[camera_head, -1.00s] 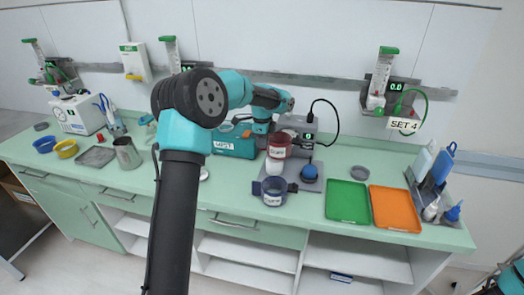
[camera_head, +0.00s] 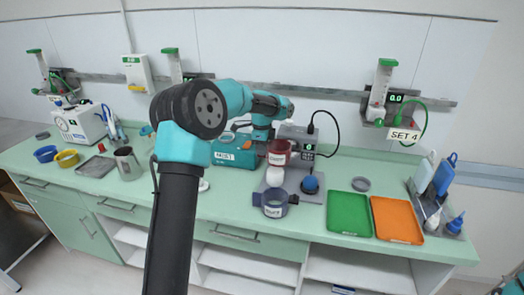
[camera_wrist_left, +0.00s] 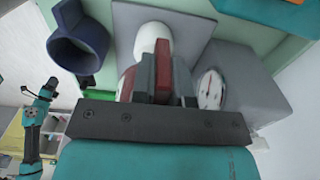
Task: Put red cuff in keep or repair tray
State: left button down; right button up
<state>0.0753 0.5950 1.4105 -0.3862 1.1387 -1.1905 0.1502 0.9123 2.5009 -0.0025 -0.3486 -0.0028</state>
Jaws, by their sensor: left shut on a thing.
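The red cuff (camera_head: 279,146) with a pale label is in my left gripper (camera_head: 277,141), which is shut on it. It is at the top of a white rounded post (camera_head: 275,173) on the grey test stand. I cannot tell whether cuff and post touch. In the left wrist view the red cuff (camera_wrist_left: 164,78) shows between the dark fingers, partly hidden by them. A green tray (camera_head: 349,214) and an orange tray (camera_head: 397,219) lie to the right, both empty. No readable label shows which is the keep or repair tray. My right gripper is out of view.
A grey ring (camera_head: 361,184) lies behind the green tray.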

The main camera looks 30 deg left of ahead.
pick_arm(q)
jog(key=shift+r, duration=3.2)
